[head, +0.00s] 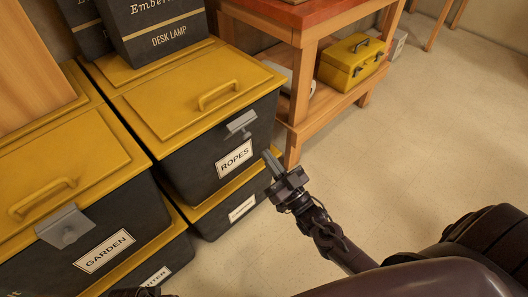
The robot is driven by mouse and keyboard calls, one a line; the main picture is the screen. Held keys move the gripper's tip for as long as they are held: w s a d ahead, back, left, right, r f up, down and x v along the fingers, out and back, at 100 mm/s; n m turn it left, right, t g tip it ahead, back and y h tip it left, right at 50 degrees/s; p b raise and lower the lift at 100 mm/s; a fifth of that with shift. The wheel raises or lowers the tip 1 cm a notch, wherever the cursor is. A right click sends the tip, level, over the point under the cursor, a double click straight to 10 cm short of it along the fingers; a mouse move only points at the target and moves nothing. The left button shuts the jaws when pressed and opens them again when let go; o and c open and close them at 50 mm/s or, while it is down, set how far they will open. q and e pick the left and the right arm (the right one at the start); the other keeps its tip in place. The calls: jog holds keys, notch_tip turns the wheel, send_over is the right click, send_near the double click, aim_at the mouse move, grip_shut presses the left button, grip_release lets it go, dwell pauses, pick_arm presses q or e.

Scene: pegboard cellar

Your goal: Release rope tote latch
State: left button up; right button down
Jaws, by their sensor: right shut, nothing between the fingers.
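The ropes tote (196,163) is a dark bin with a yellow lid (165,112) and a white ROPES label (234,158). Its grey latch (240,122) is at the lid's front edge, above the label. The lid lies closed. I cannot tell whether the latch is fastened. My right gripper (270,158) is shut and empty, to the right of the label and below the latch, apparently apart from both. A dark piece of what seems my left gripper (140,293) shows at the bottom edge; its fingers are not visible.
The garden tote (105,222), with a grey latch (64,226), stands at the left. More totes sit underneath. Desk lamp boxes (160,30) stand behind the ropes lid's handle (218,96). A wooden bench (302,75) holds a yellow toolbox (351,62). The floor at right is clear.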

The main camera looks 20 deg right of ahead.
aim_at(241, 130)
jog(key=x, duration=0.7)
jog(key=shift+w, duration=0.3)
jog(key=shift+a, duration=0.15)
